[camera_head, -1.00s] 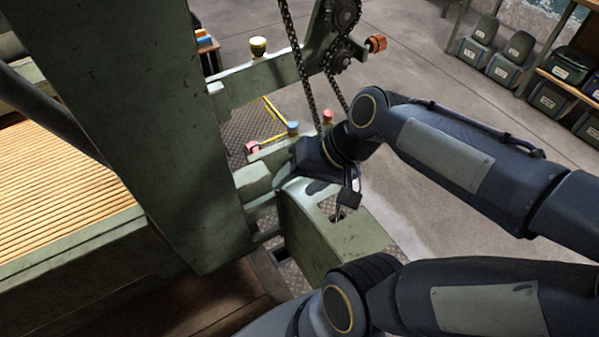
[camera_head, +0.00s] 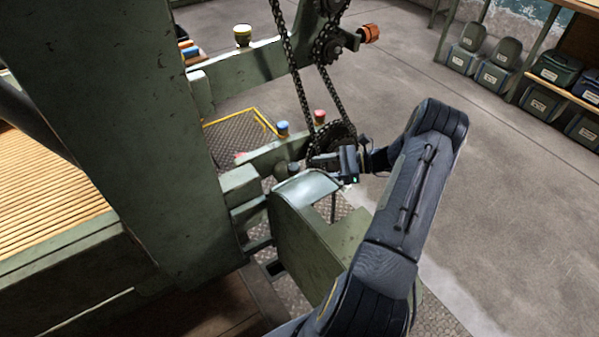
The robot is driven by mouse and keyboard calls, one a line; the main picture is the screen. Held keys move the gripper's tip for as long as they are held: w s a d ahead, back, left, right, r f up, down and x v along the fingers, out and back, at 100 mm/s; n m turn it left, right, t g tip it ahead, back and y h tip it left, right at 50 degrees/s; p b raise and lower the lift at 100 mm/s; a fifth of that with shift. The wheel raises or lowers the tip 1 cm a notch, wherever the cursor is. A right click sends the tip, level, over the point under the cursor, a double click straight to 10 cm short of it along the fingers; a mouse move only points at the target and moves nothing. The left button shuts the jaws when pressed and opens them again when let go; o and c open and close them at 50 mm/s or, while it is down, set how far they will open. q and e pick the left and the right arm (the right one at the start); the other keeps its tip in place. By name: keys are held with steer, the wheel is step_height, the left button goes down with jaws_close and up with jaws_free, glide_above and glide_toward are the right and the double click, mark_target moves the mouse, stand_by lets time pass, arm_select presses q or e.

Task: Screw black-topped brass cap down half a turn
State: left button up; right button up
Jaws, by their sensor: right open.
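A small dark-topped cap (camera_head: 294,168) stands upright on the green frame, just left of my right gripper; it looks like the black-topped brass cap, though its brass side is too small to make out. My right gripper (camera_head: 314,162) is open and points left toward this cap, in front of the lower sprocket. It appears empty, and I cannot tell whether a fingertip touches the cap. My left gripper is not in view.
A blue-topped cap (camera_head: 282,128) and a red-topped cap (camera_head: 320,116) stand close behind. A chain (camera_head: 293,75) runs down to the lower sprocket (camera_head: 335,135) beside the gripper. A curved green guard (camera_head: 303,188) lies just below. Open floor lies to the right.

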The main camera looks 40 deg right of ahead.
mark_target(293, 172)
steer(key=w+a+f+t, duration=0.1)
steer(key=w, duration=0.1)
steer(key=w+a+f+t, duration=0.1)
steer(key=w+a, duration=0.1)
steer(key=w+a+f+m, duration=0.1)
steer(key=w+a, duration=0.1)
steer(key=shift+w+a+t+y+p, duration=0.25)
steer(key=shift+t+y+p, duration=0.15)
steer(key=c, duration=1)
